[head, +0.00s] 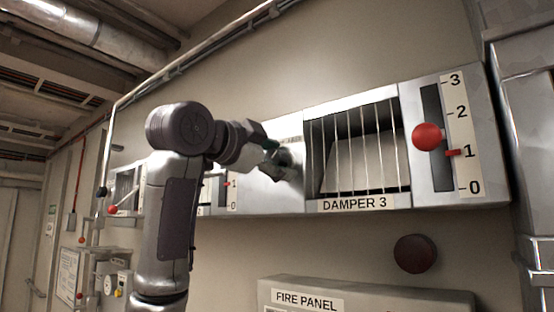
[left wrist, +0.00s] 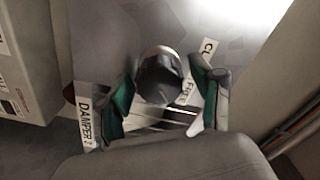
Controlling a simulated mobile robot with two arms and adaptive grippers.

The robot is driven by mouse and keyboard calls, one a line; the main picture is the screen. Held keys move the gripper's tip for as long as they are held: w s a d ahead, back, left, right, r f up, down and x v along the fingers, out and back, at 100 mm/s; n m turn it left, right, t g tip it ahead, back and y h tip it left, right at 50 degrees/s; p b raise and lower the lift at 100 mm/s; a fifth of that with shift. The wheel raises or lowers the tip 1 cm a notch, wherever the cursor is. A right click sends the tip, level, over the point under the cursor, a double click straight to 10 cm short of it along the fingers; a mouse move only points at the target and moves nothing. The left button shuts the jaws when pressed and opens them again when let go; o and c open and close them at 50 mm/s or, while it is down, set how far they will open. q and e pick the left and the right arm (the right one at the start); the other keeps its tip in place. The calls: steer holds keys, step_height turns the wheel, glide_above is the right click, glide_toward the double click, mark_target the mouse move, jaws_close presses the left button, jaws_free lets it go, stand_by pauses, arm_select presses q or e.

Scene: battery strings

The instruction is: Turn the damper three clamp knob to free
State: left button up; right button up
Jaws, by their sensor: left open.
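The clamp knob (left wrist: 158,80) is a dark round knob with a pale metal rim, on a grey metal plate in the left wrist view. A FREE label (left wrist: 187,91) and a partly hidden label starting CL (left wrist: 208,47) lie to its right. Which label the knob points to, I cannot tell. My left gripper (head: 273,157) is open, its green-padded fingers on either side of the knob; contact is not clear. In the head view the gripper is at the plate left of the damper 3 window (head: 358,150) and largely hides the knob. My right gripper is not in view.
Right of the window, a red ball lever (head: 428,137) stands in a slot by a 0 to 3 scale, with a red marker (head: 453,153) near 1. Below are a dark red round button (head: 415,253) and the fire panel (head: 390,291). Another damper unit (head: 125,188) is at left.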

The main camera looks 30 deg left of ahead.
arm_select(q)
steer(key=s, duration=1.2)
steer(key=shift+a, duration=0.45)
